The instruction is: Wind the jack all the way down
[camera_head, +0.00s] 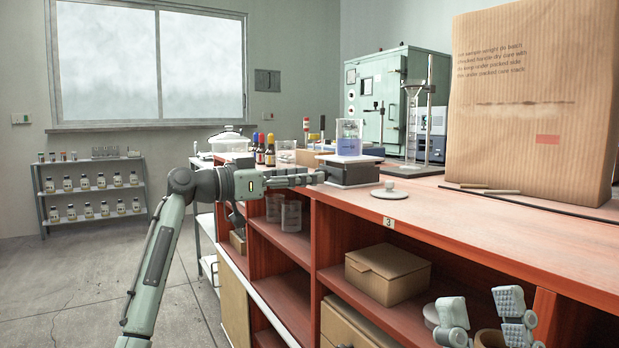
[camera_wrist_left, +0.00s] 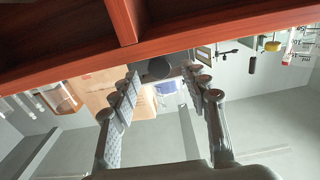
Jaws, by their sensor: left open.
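The jack (camera_head: 348,172) is a low dark stand with a pale top plate on the bench. A beaker with blue liquid (camera_head: 349,146) stands upright on it. My left gripper (camera_head: 316,178) reaches from the left to the jack's left side. In the left wrist view my left gripper (camera_wrist_left: 161,75) is open, with a dark round knob (camera_wrist_left: 158,68) between or just beyond its fingertips. I cannot tell whether the fingers touch it. In the head view the knob is hidden behind the gripper. My right gripper (camera_head: 482,318) is open and empty at the lower right, before the shelves.
The shelf below holds a small carton (camera_head: 388,273).

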